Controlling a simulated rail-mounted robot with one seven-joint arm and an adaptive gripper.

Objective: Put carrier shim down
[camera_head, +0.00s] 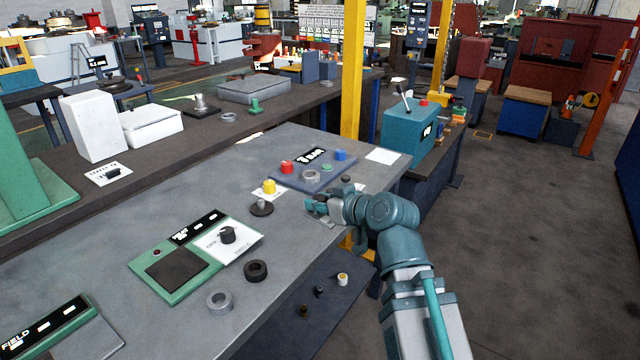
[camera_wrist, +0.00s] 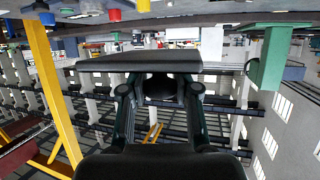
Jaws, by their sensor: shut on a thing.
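My gripper (camera_head: 318,206) is at the right edge of the grey bench (camera_head: 205,195), close to its surface, just right of a dark round knob-like piece (camera_head: 261,208). In the wrist view my gripper (camera_wrist: 160,88) is shut on a wide flat grey bar (camera_wrist: 135,60), which looks like the carrier shim and lies across the fingertips. In the head view the held piece is small and partly hidden by the fingers. I cannot tell whether it touches the bench.
A blue-grey panel (camera_head: 327,180) with coloured buttons lies behind my gripper. A yellow-topped piece (camera_head: 269,187), green panel (camera_head: 172,276), dark ring (camera_head: 256,271) and grey ring (camera_head: 219,301) are on the bench. A yellow post (camera_head: 352,75) stands behind. A white sheet (camera_head: 383,156) lies at the far corner.

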